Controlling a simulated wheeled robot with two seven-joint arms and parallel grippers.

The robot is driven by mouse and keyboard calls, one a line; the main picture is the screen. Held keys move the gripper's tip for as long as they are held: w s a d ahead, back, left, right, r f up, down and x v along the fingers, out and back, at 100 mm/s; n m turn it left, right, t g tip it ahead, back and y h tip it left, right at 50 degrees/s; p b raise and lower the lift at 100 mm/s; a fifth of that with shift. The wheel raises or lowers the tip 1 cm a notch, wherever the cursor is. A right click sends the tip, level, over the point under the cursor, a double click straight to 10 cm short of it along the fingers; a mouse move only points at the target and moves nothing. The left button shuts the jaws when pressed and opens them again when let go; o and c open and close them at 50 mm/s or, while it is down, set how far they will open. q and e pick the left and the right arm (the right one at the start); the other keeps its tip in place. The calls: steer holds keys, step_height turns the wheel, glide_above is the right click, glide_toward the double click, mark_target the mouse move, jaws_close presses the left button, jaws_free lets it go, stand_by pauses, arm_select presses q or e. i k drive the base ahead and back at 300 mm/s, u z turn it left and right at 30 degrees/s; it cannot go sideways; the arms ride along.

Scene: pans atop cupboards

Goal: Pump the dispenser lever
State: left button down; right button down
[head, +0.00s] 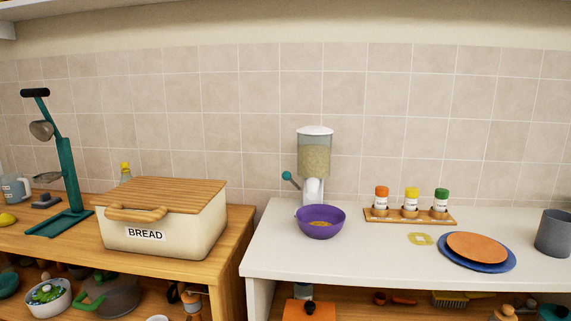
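A cereal-style dispenser (314,158) stands on the white counter, near its back left by the tiled wall. It has a white lid, a clear container filled with pale grains, and a white base. Its lever (290,179) sticks out to the left with a teal knob at its tip, angled up to the left. A purple bowl (320,224) stands in front of the dispenser's base and holds some yellowish contents (319,223). Neither of my grippers shows in the head view.
A bread box (175,222) stands on the wooden counter at left, near a teal stand (69,175). On the white counter (370,258) are a spice rack (410,215), stacked orange and blue plates (477,248) and a grey cup (553,233). The counter front is clear.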

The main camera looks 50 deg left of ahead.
mark_target(287, 176)
steer(key=u, duration=1.7)
steer(key=i, duration=0.2)
steer(key=z, duration=0.05)
